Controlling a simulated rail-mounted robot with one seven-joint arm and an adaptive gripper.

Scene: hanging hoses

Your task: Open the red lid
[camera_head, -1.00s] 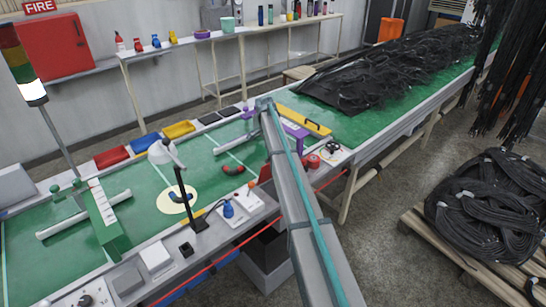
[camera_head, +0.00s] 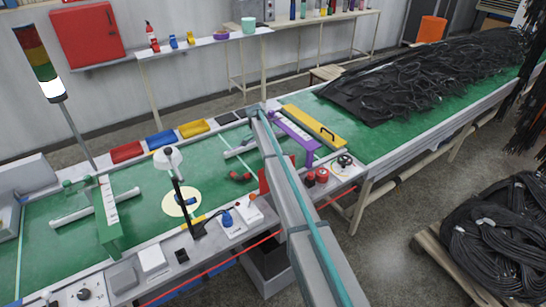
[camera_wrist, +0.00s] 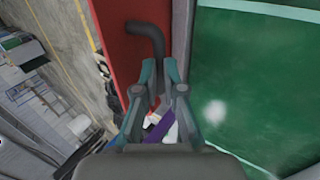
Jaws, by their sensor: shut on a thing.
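In the wrist view the red lid (camera_wrist: 130,60) is a flat red panel with a dark bent handle (camera_wrist: 150,38). My gripper (camera_wrist: 157,92) is shut on this handle, with its teal fingers on either side of the bar. The lid's far side and lower part are hidden by the gripper. In the head view only a small upright red patch of the lid (camera_head: 264,181) shows at the left side of my arm.
A desk lamp (camera_head: 168,160) and a green-and-white stand (camera_head: 108,212) are on the green bench to the left. Black hoses (camera_head: 420,75) cover the far bench.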

